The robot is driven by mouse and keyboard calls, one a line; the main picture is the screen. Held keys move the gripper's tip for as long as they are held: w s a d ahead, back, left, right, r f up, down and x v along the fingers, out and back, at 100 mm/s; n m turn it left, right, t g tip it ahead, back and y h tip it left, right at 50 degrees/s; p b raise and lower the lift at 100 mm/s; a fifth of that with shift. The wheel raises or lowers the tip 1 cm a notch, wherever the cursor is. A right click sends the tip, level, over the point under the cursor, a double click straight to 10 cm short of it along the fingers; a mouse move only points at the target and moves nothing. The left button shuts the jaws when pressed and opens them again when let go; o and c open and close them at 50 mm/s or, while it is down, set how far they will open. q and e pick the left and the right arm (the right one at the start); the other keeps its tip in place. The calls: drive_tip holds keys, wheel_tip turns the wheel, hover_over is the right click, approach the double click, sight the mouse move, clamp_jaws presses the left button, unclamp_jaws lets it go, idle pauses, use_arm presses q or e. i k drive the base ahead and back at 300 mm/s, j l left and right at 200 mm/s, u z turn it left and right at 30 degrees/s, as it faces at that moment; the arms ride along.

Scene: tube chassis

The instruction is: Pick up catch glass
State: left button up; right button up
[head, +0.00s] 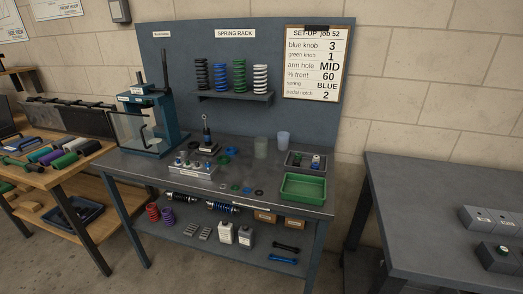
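Two cup-like vessels stand upright near the back of the grey workbench (240,187). One is a clear greyish glass (261,147). The other, to its right, is a pale bluish cup (283,140). I cannot tell from the frame which of them is the catch glass. Neither is touched by a gripper. Neither of my grippers is in view.
A green tray (303,199) and a grey tray with small items (298,165) lie at the bench's right. A blue press (150,120) stands at left. Small parts and rings lie mid-bench. A spring shelf (233,97) hangs behind. Another table (420,220) stands right.

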sight(260, 144)
drive_tip(key=i+j+z, duration=0.2)
drive_tip(key=z, duration=0.2)
drive_tip(key=i+j+z, duration=0.6)
drive_tip(key=z, duration=0.2)
drive_tip(key=j, duration=0.1)
